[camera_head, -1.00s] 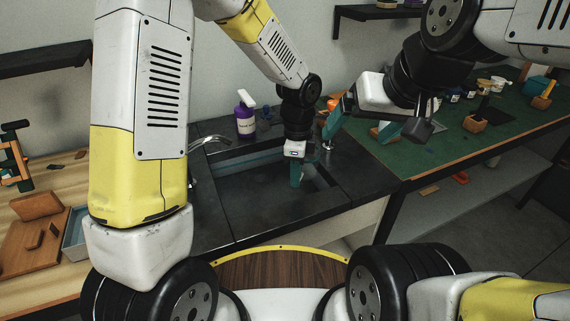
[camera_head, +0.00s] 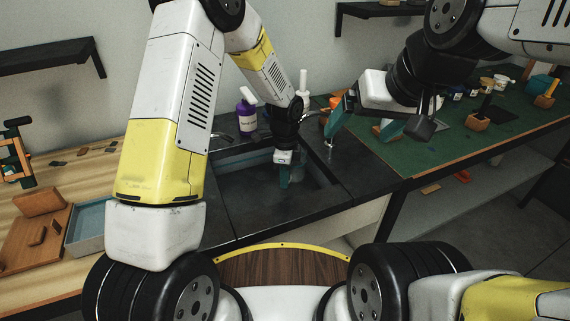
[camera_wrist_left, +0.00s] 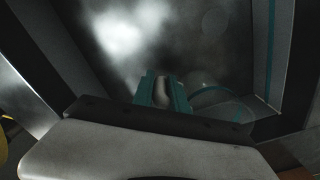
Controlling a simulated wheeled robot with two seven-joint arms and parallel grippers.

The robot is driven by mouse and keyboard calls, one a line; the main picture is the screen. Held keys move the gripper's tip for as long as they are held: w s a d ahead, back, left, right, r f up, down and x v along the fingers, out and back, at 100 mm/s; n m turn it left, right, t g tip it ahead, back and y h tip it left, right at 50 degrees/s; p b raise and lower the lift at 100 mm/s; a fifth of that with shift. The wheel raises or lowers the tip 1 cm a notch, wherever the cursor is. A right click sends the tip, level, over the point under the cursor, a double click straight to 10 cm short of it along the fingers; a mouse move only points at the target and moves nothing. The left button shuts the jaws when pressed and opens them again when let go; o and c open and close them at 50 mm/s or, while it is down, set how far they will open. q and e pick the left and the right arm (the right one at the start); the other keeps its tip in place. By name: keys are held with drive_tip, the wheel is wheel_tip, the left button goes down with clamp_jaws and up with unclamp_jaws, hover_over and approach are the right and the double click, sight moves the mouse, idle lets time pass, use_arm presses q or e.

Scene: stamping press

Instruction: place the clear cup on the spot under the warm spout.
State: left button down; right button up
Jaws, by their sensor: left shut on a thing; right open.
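My left gripper (camera_head: 284,177) points down into the dark sink basin (camera_head: 262,205), its teal fingers near the back right part. In the left wrist view its fingers (camera_wrist_left: 162,92) are close together around something pale. The clear cup hardly shows; only a faint curved, see-through outline (camera_wrist_left: 210,88) appears beside the fingers. My right gripper (camera_head: 357,132) is open and empty above the right side of the sink counter. I cannot make out a warm spout or a marked spot under it.
A purple bottle (camera_head: 247,116) and a white bottle (camera_head: 304,84) stand behind the sink. A wooden counter with a grey-blue tray (camera_head: 90,226) is at left. A green bench top (camera_head: 428,150) with several small items is at right. The sink's basin walls surround my left gripper.

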use_arm(q)
drive_tip(key=shift+s+f, duration=0.15)
drive_tip(key=shift+f, duration=0.35)
drive_tip(key=shift+f, duration=0.1)
drive_tip(key=c, duration=1.3)
unclamp_jaws()
drive_tip(key=shift+f, duration=0.1)
